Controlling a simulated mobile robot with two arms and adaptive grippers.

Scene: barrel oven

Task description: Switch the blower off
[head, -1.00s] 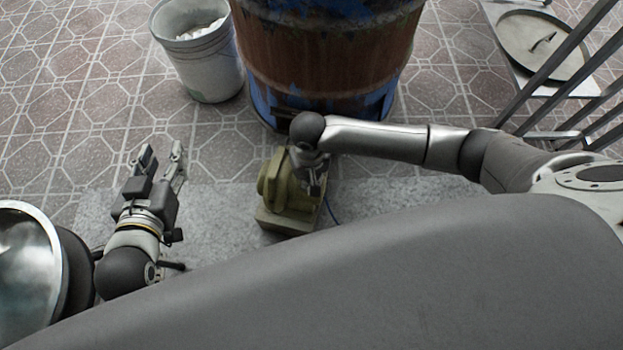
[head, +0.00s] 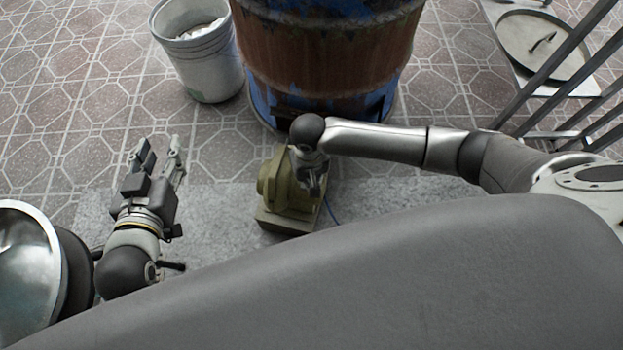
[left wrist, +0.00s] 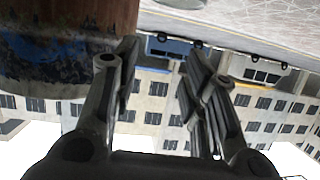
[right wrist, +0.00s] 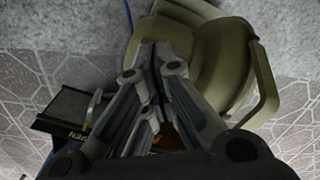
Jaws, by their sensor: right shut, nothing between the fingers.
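The olive-yellow blower (head: 270,188) stands on a grey stone strip in front of the barrel oven. My right gripper (head: 313,187) reaches down at the blower's right side. In the right wrist view my right gripper (right wrist: 156,52) is shut, with its fingertips over the blower's body (right wrist: 210,55). I cannot tell whether they touch it. The blower's switch cannot be made out. My left gripper (head: 158,145) is open and empty, left of the blower and apart from it. In the left wrist view my left gripper (left wrist: 158,60) has its fingers spread with nothing between them.
The rusty blue-brown barrel oven (head: 325,50) stands behind the blower and also fills the upper left of the left wrist view (left wrist: 50,55). A white bucket (head: 205,65) stands left of it. A round lid (head: 543,45) lies at the upper right behind metal bars. A metal bowl (head: 30,265) is at the left.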

